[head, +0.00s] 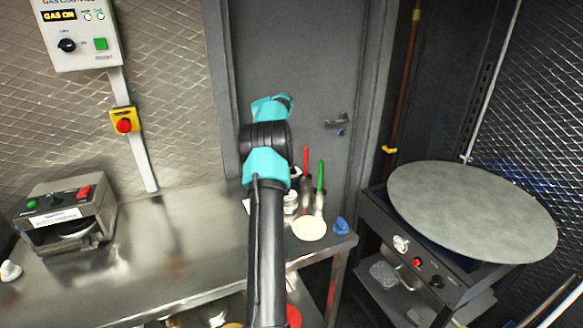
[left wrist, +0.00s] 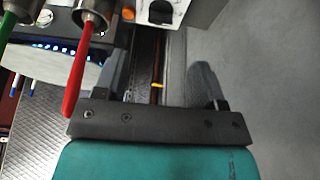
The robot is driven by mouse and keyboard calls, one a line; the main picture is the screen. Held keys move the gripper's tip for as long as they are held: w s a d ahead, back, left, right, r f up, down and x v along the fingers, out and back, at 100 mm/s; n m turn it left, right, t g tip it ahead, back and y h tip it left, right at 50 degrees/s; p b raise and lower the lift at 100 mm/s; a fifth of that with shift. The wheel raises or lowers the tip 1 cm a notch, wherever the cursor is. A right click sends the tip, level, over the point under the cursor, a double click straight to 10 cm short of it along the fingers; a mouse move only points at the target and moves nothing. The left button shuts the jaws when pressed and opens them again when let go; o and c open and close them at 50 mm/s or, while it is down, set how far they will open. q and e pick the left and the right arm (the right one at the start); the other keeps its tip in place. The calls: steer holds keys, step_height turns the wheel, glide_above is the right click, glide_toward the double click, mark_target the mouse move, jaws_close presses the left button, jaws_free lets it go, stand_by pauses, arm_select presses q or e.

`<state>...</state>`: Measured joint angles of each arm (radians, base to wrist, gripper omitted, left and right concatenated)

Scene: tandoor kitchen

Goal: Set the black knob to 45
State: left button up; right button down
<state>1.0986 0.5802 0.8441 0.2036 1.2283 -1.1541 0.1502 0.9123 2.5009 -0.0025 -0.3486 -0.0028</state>
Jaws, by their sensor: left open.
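A black knob (left wrist: 160,12) on a pale panel shows at the top edge of the left wrist view, partly cut off; its setting cannot be read. In the head view a black knob (head: 67,45) sits on the white gas control box, and another black knob (head: 437,281) sits on the front of the griddle stand. I cannot tell which one the task means. My left gripper (left wrist: 160,88) is open, its two fingers apart with nothing between them. In the head view its fingers are hidden and only my arm shows. My right gripper is not in view.
A red-handled tool (left wrist: 77,65) and a green-handled tool (left wrist: 14,50) stand close to my left gripper. A steel bench (head: 180,225) carries a grey machine (head: 70,190) at left. The round griddle (head: 470,210) stands at right. The bench between machine and arm is mostly clear.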

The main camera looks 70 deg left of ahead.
mark_target(293, 170)
arm_select(q)
steer(key=x, duration=1)
steer(key=shift+w+f, duration=0.1)
steer(key=c, duration=0.9)
